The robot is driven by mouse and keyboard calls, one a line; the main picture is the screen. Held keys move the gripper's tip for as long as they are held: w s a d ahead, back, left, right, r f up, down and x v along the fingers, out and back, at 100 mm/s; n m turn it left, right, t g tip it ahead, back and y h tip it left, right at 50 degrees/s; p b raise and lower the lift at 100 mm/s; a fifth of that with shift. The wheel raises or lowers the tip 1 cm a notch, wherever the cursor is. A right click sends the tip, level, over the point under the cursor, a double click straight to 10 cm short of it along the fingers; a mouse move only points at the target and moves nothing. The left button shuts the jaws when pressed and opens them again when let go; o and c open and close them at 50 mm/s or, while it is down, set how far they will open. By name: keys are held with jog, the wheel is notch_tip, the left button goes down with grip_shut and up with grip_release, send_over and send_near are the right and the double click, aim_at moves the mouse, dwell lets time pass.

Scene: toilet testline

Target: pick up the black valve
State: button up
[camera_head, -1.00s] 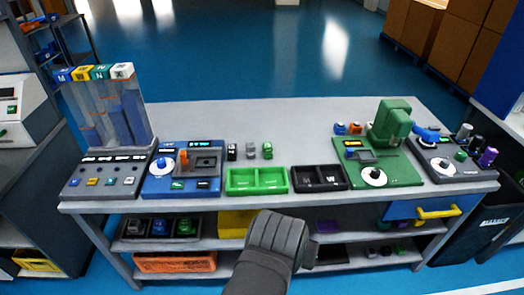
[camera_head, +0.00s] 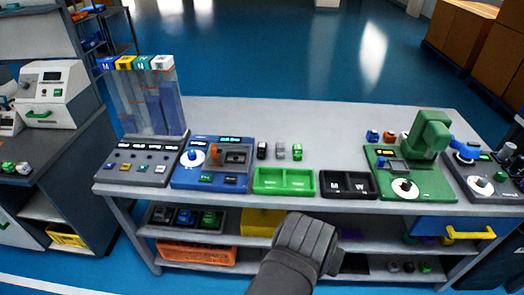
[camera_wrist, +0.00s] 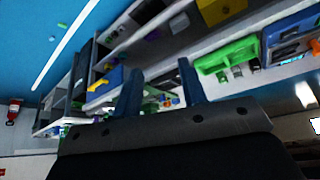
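A small black block-like part (camera_head: 262,150), which looks like the black valve, stands on the bench top behind the green tray, in the head view. A grey one (camera_head: 280,151) and a green one (camera_head: 297,152) stand in a row to its right. My arm's dark grey end shows low in front of the bench, well below and apart from the black part; its fingertips are not clear there. In the wrist view my gripper (camera_wrist: 160,68) has two blue-grey fingers spread apart with nothing between them.
On the bench (camera_head: 330,112) stand a green tray (camera_head: 284,193), a black tray (camera_head: 348,196), a blue device (camera_head: 210,182) at left and a green press (camera_head: 430,135) at right. Clear dispenser tubes (camera_head: 155,105) rise at the left end. The bench's back strip is bare.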

jog(key=w+d+r+n, duration=0.15)
jog(key=w+d, duration=0.25)
jog(key=w, duration=0.4)
jog(key=w+d+r+n+h, duration=0.1)
jog(key=w+d+n, duration=0.15)
jog(key=w, duration=0.55)
jog(key=w+d+r+n, duration=0.1)
jog(key=w+d, duration=0.4)
jog(key=w, duration=0.3)
jog(key=m+y, duration=0.1)
jog(key=y, duration=0.2)
send_over(262, 145)
jog(key=s, duration=0.6)
notch_tip(262, 145, down, 6)
jog(key=x, duration=1.6)
jog(key=shift+s+a+f, duration=0.15)
jog(key=shift+s+f, duration=0.15)
jog(key=shift+f, duration=0.05)
jog(key=c, duration=0.7)
jog(key=shift+r, duration=0.15)
